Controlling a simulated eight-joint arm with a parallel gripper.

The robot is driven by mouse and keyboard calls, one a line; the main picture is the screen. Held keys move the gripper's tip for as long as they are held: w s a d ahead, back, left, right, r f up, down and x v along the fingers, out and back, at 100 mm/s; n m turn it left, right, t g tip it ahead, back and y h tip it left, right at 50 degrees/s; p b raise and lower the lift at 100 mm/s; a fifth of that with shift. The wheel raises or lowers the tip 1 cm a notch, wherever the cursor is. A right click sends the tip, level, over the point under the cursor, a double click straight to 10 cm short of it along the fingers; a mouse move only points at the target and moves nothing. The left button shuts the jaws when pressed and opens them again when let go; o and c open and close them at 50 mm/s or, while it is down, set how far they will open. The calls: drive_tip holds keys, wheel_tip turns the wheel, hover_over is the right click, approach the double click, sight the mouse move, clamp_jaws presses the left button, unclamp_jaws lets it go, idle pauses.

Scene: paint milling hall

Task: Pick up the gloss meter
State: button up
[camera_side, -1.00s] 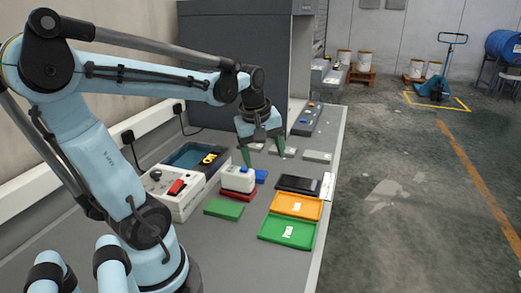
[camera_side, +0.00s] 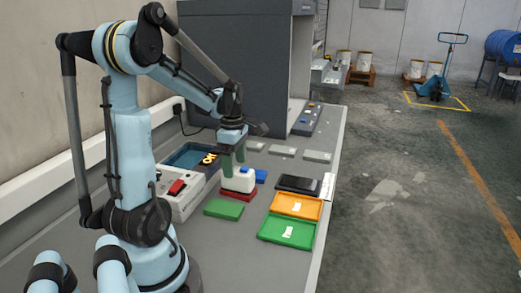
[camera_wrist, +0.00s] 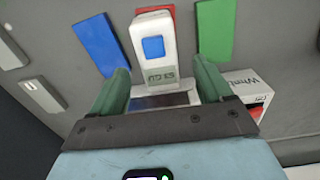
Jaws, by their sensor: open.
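The gloss meter, which I take to be the white block-shaped device (camera_side: 241,180), stands on a red panel (camera_side: 238,194) on the grey bench. In the wrist view the white device (camera_wrist: 153,48) shows a blue square and a small display, with the red panel (camera_wrist: 156,9) partly visible at its top end. In the wrist view my gripper (camera_wrist: 160,82) is open, with one green finger on each side of the device's display end. Nothing is between the fingers that I can see held.
A blue panel (camera_wrist: 100,45) and a green panel (camera_wrist: 215,28) lie either side of the device. A white box with a red switch (camera_side: 178,188) is close on the left. Orange (camera_side: 297,206) and green (camera_side: 287,232) trays and a dark flat item (camera_side: 299,184) lie to the right.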

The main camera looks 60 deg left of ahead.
sight(237, 170)
drive_tip(key=shift+w+d+f, duration=0.1)
drive_tip(key=shift+w+f, duration=0.05)
drive_tip(key=shift+f, duration=0.95)
drive_tip(key=shift+w+d+f, duration=0.1)
drive_tip(key=shift+w+f, duration=0.05)
drive_tip(key=shift+f, duration=1.65)
clamp_jaws()
drive_tip(key=shift+r, duration=0.1)
